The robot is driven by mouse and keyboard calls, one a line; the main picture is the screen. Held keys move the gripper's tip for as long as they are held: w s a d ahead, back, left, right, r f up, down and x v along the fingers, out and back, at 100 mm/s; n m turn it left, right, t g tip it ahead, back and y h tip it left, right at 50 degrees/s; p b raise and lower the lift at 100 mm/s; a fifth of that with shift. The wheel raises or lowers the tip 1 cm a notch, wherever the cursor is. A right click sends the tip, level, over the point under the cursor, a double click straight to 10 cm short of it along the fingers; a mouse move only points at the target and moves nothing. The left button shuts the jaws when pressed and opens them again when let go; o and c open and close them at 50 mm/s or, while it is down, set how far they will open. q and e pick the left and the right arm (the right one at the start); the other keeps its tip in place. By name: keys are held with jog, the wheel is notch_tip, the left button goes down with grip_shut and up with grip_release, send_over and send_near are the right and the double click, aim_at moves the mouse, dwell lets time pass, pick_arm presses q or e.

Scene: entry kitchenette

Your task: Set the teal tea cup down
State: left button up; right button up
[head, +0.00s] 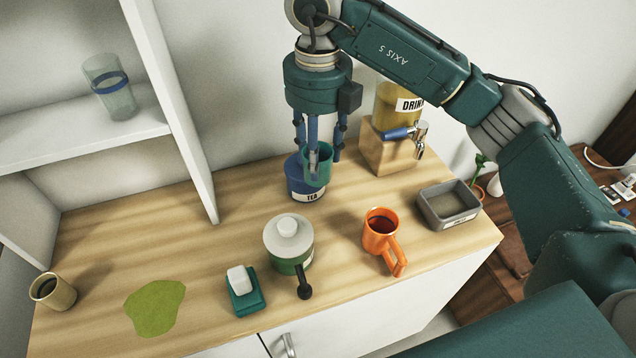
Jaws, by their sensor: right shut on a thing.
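The teal tea cup (318,172) is held in my right gripper (320,150), whose fingers point down and are shut on it. The cup looks upright. In the picture it overlaps the blue canister labelled TEA (303,186), covering part of it. I cannot tell from this one view whether the cup touches the canister or is in front of it. The cup's far side is partly hidden by the fingers. My left gripper is not in view.
The wooden counter (215,250) holds a white-lidded pot (289,240), orange mug (381,228), grey bin (449,204), drink dispenser (390,140), teal dish with a white block (243,290), green patch (154,308) and tan cup (53,291). A glass (108,88) stands on the left shelf. Counter between shelf and pot is clear.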

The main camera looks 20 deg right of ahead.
jog(key=r+n, duration=0.1)
jog(key=r, duration=0.3)
jog(key=shift+s+d+n, duration=0.2)
jog(key=shift+n, duration=0.2)
jog(key=s+d+f+n, duration=0.2)
jog(key=s+f+n, duration=0.3)
jog(key=n, duration=1.2)
jog(key=s+d+f+n, duration=0.1)
jog(key=s+f+n, duration=0.4)
jog(key=n, duration=1.1)
jog(key=s, duration=0.3)
jog(key=shift+s+d+n, duration=0.25)
jog(key=shift+d+n, duration=0.1)
jog(key=shift+n, duration=0.05)
